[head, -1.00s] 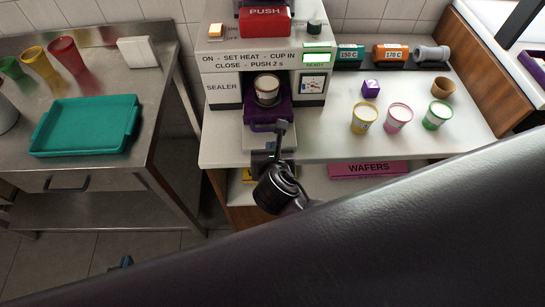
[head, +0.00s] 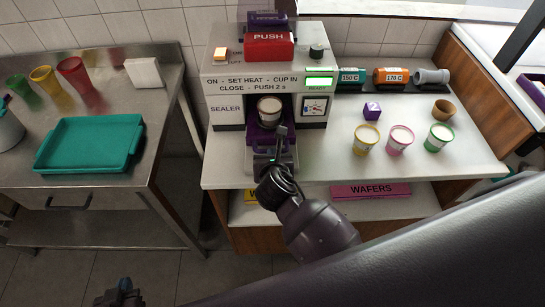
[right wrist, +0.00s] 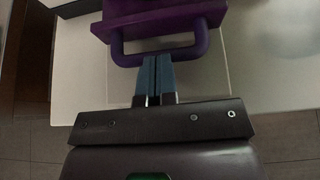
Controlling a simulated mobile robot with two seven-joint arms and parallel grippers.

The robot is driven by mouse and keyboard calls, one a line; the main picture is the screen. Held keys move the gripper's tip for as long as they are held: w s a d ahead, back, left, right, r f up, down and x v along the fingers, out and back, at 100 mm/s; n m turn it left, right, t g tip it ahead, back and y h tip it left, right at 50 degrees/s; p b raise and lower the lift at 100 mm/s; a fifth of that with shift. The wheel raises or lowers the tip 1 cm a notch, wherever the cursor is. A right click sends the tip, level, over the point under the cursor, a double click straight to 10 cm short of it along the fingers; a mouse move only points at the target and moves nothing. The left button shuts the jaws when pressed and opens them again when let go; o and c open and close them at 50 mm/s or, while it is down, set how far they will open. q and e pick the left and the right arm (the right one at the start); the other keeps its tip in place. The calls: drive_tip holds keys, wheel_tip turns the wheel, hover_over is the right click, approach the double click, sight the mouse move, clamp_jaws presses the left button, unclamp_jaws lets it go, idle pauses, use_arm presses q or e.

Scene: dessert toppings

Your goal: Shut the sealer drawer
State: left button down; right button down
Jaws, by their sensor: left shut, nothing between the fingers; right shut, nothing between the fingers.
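The grey sealer (head: 225,114) stands on the white counter with its purple drawer (head: 257,137) sticking out at the front. A white cup (head: 270,110) sits in the drawer, at the sealer's opening. My right gripper (head: 281,133) is shut and empty in front of the drawer. In the right wrist view, its fingertips (right wrist: 155,59) are at the bar of the purple U-shaped handle (right wrist: 196,49); whether they touch cannot be told. My left gripper (head: 123,288) is shut and empty, low at the bottom left, away from the counter.
Three topped cups, including a yellow one (head: 366,140), stand right of the sealer near a purple cube (head: 372,110). A pink wafers box (head: 371,190) lies on the shelf below. A teal tray (head: 90,145) is on the steel table at left.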

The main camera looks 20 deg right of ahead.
sight(271, 129)
drive_tip(key=w, duration=0.2)
drive_tip(key=w+d, duration=0.1)
drive_tip(key=w, duration=0.2)
drive_tip(key=w+d, duration=0.1)
drive_tip(key=w, duration=0.2)
drive_tip(key=shift+w+d, duration=0.1)
drive_tip(key=shift+d, duration=0.1)
use_arm(q)
drive_tip(key=shift+s, duration=0.15)
use_arm(e)
drive_tip(key=shift+r, duration=0.15)
